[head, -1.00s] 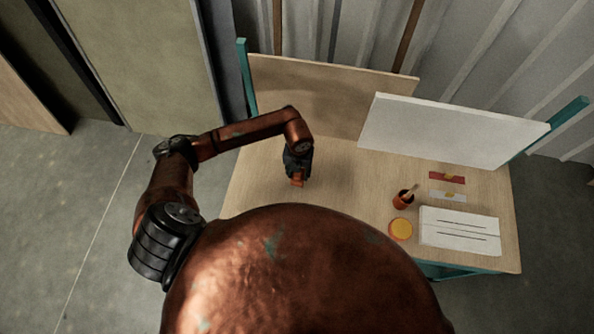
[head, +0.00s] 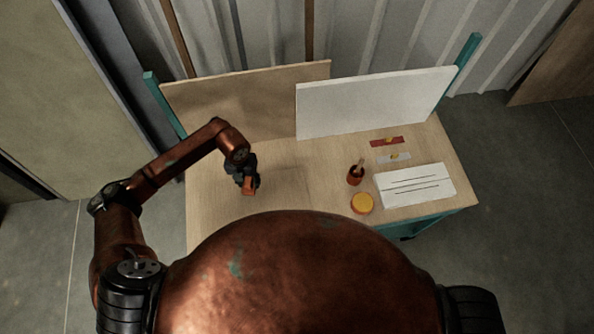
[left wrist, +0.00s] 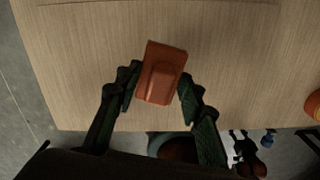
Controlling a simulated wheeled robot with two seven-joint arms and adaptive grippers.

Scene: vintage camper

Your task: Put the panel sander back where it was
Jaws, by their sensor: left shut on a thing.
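The panel sander is the orange-red block (left wrist: 163,72) in the left wrist view, with a raised grip part on top. My left gripper (left wrist: 157,84) is shut on it, one dark finger on each side. In the head view the sander (head: 249,186) shows as a small orange end below my dark left gripper (head: 244,174), over the left part of the wooden table (head: 212,215). I cannot tell whether the sander touches the tabletop or hangs just above it. My right gripper is not in view.
A brown board (head: 245,100) and a white board (head: 375,101) stand along the table's back. The tabletop around the sander is clear.

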